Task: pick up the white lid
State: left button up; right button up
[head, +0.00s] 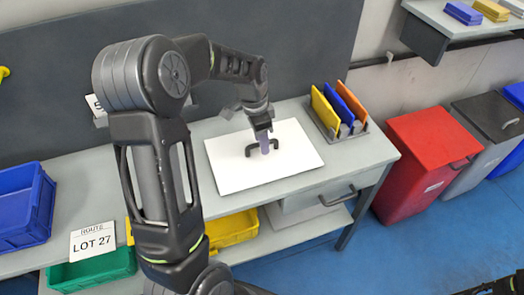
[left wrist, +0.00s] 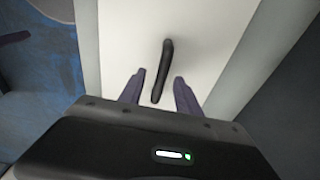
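The white lid (head: 235,174) is a flat rectangular panel lying on the grey workbench, with a black bar handle (head: 252,150) at its middle. My left gripper (head: 265,146) is over the lid at the handle. In the left wrist view the lid (left wrist: 200,30) fills the middle. The black handle (left wrist: 163,68) runs toward me between the two purple fingers of the gripper (left wrist: 160,92). The fingers are apart, one on each side of the handle's near end, with gaps visible. My right gripper is not clearly in view; only a dark arm part shows at the lower right.
A rack with yellow, blue and orange plates (head: 345,107) stands right of the lid. A red bin (head: 415,165) and a grey bin stand on the floor at the right. Blue (head: 22,208), green and yellow crates and a LOT 27 sign (head: 93,241) are at the left.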

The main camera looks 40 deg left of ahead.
pick_arm(q)
jog(key=shift+w+f, duration=0.1)
jog(key=shift+f, duration=0.85)
grip_shut()
dwell(1.1)
